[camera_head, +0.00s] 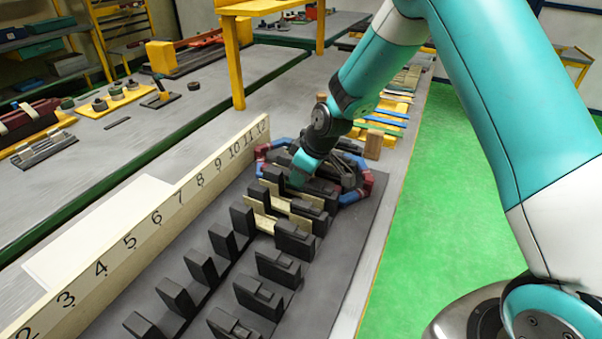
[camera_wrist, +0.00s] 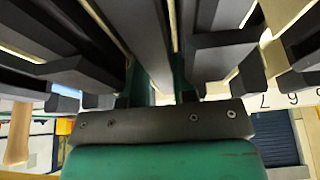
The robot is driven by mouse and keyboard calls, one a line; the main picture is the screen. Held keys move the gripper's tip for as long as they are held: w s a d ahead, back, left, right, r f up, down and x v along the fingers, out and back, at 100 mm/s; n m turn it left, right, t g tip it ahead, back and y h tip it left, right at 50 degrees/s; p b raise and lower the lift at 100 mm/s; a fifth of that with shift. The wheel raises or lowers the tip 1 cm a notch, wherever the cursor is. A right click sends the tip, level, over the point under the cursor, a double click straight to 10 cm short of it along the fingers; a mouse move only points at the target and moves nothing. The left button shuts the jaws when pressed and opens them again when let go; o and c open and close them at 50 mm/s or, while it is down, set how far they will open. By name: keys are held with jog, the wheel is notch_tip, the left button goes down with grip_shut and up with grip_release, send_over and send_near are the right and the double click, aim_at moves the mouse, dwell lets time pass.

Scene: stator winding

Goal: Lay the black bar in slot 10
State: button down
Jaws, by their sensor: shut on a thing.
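My gripper (camera_head: 301,172) is low over the far end of the black slotted fixture (camera_head: 335,262), near the part of the number board (camera_head: 160,215) marked 10 to 12. In the wrist view its two green fingers (camera_wrist: 165,75) are shut on a long dark bar (camera_wrist: 147,38), which I take for the black bar. The bar lies lengthwise between rows of dark blocks (camera_wrist: 225,55). In the head view the arm and blocks hide most of the bar. I cannot tell which slot it is over or whether it is seated.
Pale wooden strips (camera_head: 262,220) lie across the fixture just nearer than my gripper. A red and blue coil (camera_head: 368,184) rings the far end. Upright black blocks (camera_head: 202,267) stand in two rows. Beyond are a wooden block (camera_head: 373,147) and a yellow post (camera_head: 233,65).

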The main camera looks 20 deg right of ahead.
jog(key=c, duration=0.8)
grip_release()
jog(key=shift+r, duration=0.2)
jog(key=shift+r+p, duration=0.55)
jog(key=shift+r, duration=0.05)
notch_tip(320, 180, up, 7)
jog(key=p, duration=0.5)
jog(key=shift+r, duration=0.2)
jog(key=shift+r, duration=0.15)
